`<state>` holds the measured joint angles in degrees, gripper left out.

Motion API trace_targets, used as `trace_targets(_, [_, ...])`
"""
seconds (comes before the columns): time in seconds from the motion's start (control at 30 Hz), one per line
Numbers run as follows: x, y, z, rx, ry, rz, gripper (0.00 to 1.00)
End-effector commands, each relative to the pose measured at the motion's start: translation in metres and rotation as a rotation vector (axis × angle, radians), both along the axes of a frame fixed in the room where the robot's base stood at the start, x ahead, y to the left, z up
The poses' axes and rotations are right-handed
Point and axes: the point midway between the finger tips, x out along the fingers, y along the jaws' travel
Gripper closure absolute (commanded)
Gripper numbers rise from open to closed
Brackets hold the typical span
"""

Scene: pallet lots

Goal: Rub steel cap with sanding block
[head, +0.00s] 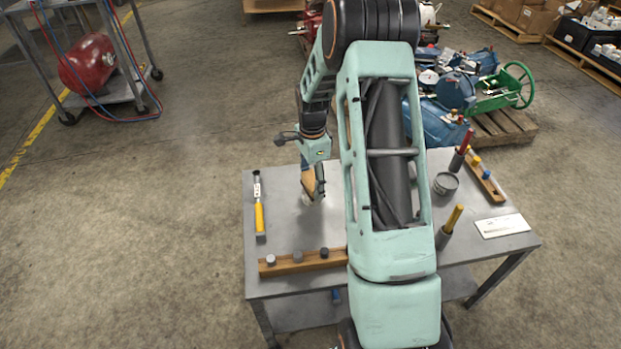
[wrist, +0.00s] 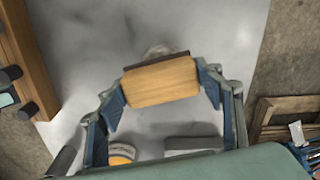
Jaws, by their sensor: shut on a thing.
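My gripper (head: 317,192) is shut on a wooden sanding block (wrist: 160,81) and holds it low over the metal tabletop. In the wrist view both blue fingers of my gripper (wrist: 161,88) press on the block's ends. A dark strip runs along the block's far edge. A pale, rounded thing (wrist: 157,50), perhaps the steel cap, shows just beyond that edge and is mostly hidden by the block. I cannot tell whether they touch. A pale bit also shows under my gripper in the head view (head: 306,200).
A wooden rail (head: 285,264) with several grey knobs lies along the table's (head: 285,220) front left. A yellow-handled tool (head: 260,215) lies at the left edge. A grey can (head: 445,184), a yellow-handled tool in a holder (head: 450,228) and a white card (head: 502,226) stand or lie right of my arm.

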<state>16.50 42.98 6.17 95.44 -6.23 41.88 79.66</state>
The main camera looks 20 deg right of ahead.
Motion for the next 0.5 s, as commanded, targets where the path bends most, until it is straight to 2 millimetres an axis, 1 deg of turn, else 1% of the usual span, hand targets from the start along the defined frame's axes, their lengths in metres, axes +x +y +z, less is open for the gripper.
trace_targets(0.13, [-0.0073, -0.0004, -0.0008, 0.000, 0.002, 0.000, 0.58])
trace_targets(0.5, [-0.0072, -0.0002, -0.0013, 0.000, 0.003, 0.001, 0.58])
